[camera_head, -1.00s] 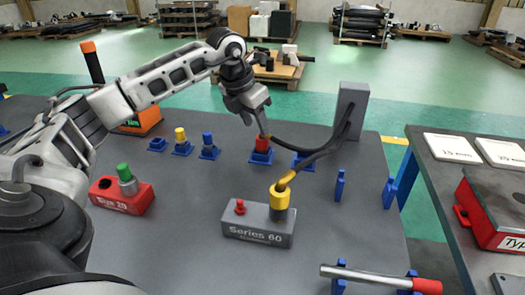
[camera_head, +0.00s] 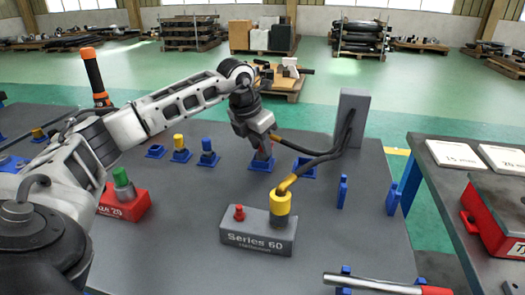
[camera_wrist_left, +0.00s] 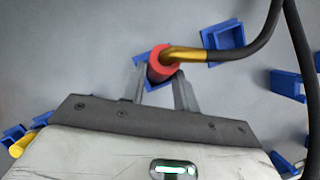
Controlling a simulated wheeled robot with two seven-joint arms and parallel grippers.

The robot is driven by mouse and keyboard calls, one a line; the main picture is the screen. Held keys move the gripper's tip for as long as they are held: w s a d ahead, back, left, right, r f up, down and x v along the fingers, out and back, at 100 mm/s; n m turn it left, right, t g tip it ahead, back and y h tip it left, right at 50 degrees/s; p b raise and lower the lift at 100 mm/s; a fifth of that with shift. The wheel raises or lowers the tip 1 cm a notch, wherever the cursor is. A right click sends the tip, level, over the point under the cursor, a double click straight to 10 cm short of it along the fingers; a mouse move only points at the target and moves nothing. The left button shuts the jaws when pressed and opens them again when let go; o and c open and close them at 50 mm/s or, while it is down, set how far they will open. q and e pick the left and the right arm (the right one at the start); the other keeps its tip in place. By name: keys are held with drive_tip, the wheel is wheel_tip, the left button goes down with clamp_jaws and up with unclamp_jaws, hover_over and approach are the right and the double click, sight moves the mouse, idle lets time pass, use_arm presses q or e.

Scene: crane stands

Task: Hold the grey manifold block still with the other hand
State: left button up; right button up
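The grey manifold block (camera_head: 258,234), marked Series 60, sits on the dark table. A yellow collar with a hose (camera_head: 281,203) stands on its right part and a small red knob (camera_head: 239,212) on its left; no gripper touches it. My left gripper (camera_head: 263,154) is behind it, low over a blue holder (camera_head: 258,164). In the left wrist view, its fingers (camera_wrist_left: 160,85) stand on both sides of a red hose fitting (camera_wrist_left: 160,66) with a brass bend. Whether they press on it I cannot tell. My right gripper is not in view.
A red block with a green plug (camera_head: 124,202) sits at left. Blue holders (camera_head: 208,158) stand along the back. A grey post (camera_head: 349,118) carries the hoses. A red-ended bar (camera_head: 380,284) lies in front. A second table (camera_head: 450,225) is at right.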

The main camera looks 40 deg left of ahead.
sight(260, 151)
use_arm(q)
drive_tip(key=shift+r+p, duration=2.25)
drive_tip(key=shift+r, duration=0.4)
drive_tip(key=shift+f, duration=0.1)
